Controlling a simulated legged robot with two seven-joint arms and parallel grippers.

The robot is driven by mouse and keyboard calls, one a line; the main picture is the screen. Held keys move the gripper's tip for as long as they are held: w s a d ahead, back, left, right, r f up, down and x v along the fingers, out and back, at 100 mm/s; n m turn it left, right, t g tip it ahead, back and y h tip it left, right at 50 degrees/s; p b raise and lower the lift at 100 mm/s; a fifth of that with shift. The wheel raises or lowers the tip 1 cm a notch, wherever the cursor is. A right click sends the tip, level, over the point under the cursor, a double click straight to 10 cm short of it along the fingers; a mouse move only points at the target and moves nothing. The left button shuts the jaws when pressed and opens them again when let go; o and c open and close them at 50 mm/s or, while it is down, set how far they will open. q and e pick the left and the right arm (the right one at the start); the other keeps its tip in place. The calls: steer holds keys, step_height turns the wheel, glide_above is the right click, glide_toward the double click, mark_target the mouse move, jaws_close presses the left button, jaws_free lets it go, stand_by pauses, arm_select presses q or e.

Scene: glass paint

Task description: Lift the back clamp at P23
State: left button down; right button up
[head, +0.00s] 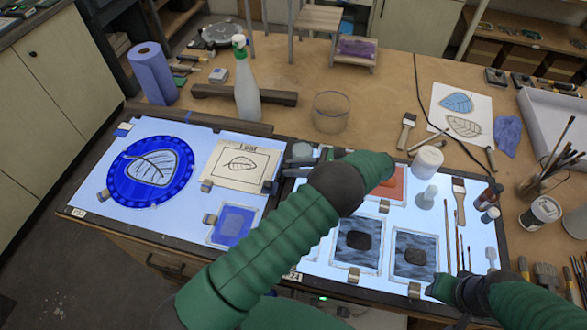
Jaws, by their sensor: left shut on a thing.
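My left gripper (285,173) is dark and reaches left from behind my green forearm, over the light table beside the Leaf paper. It is shut on a small clamp (270,187) at the paper's lower right corner; the contact is small and partly hard to make out. Another clamp (206,186) sits at the paper's lower left. A blue glass square (235,222) lies below, with a clamp (210,219) at its left edge. Panel labels are small; one at the left corner (77,212) seems to read P23. My right arm is at the lower right; its fingers cannot be made out.
A round blue leaf glass (150,170) lies at left. A spray bottle (244,85), paper roll (152,73) and clear cup (331,112) stand behind. At right are dark glass squares (357,248), a jar (427,162) and brushes (459,205). My left arm hides the table's middle.

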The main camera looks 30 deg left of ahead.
arm_select(q)
steer(key=shift+w+r, duration=0.1)
steer(key=c, duration=1.3)
jaws_free()
steer(key=shift+w+d, duration=0.1)
